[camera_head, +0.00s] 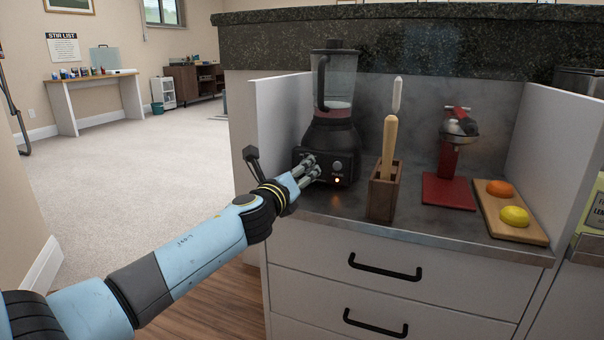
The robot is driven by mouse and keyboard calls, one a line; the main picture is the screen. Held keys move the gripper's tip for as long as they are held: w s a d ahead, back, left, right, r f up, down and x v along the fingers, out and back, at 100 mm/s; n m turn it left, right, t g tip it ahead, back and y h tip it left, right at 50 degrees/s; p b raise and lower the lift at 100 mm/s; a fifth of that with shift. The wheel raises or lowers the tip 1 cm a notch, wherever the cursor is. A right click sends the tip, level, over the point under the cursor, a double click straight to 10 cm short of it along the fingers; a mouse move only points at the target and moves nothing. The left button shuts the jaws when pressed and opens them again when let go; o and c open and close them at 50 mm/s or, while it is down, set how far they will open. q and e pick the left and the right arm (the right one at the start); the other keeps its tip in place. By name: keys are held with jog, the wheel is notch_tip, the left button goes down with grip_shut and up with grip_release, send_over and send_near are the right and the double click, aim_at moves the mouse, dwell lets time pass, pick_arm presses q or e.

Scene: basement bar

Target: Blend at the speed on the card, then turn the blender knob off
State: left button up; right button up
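The black blender (331,143) stands at the left end of the counter niche, upright, with a clear jar (339,85) holding a little pinkish liquid at its bottom. My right gripper is out of view. No readable speed card shows.
A wooden holder (383,193) with upright tools stands right of the blender. Beyond it are a red-based press (449,190) and a board (526,230) with an orange and a lemon. A low white wall (277,120) bounds the niche on the left. Drawers (384,270) lie below.

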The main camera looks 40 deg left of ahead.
pick_arm(q)
jog(key=shift+x, duration=1.05)
jog(key=shift+c, duration=0.2)
grip_shut()
